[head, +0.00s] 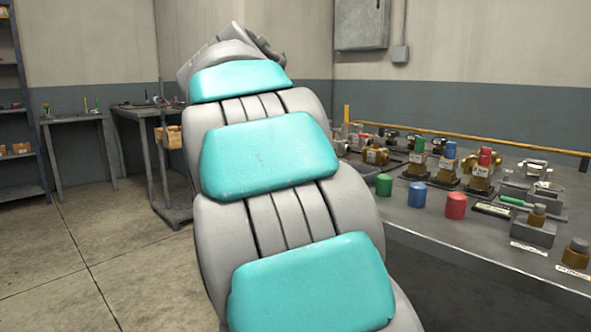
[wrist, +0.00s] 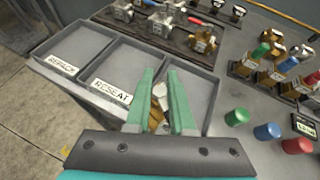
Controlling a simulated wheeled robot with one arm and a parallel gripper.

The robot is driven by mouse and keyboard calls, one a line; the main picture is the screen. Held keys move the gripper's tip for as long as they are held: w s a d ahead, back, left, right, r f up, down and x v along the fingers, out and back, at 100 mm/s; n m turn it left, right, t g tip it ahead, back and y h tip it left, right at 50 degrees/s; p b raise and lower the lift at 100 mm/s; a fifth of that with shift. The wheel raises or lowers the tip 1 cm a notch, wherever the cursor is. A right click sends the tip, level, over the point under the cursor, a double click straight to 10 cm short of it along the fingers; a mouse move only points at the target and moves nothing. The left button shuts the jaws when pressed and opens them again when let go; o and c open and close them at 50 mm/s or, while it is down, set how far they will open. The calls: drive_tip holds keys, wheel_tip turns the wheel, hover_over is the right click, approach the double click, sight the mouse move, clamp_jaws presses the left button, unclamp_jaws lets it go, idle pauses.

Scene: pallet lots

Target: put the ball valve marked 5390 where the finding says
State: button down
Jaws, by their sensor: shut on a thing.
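My gripper (wrist: 161,78), with green fingers, is shut on a small brass and grey valve (wrist: 158,96) in the wrist view. The fingers hide part of it, and I cannot read a mark on it. It is over the trays, near the front of the middle one; I cannot tell its height. The left tray (wrist: 46,53) is labelled REPACK and the middle tray (wrist: 116,60) is labelled RESEAT. A third tray (wrist: 206,92) is at the right, its label not visible. In the head view my arm hides the gripper and the trays.
Several valves stand on a dark board behind the trays, one brass (wrist: 203,40). Green (head: 384,185), blue (head: 417,194) and red (head: 456,205) caps stand on the grey bench (head: 440,235). Valves on stands (head: 447,172) are behind them. A yellow rail (head: 500,141) runs along the back.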

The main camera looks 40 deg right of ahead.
drive_tip(key=w+d+f, duration=0.1)
drive_tip(key=w+d, duration=0.7)
drive_tip(key=w, duration=0.5)
drive_tip(key=shift+w+f, duration=0.2)
drive_tip(key=shift+w, duration=0.05)
drive_tip(key=shift+f+b, duration=0.85)
drive_tip(key=shift+f, duration=0.95)
drive_tip(key=shift+f, duration=0.1)
drive_tip(key=c, duration=0.8)
unclamp_jaws()
drive_tip(key=p+v, duration=0.1)
drive_tip(key=v, duration=1.1)
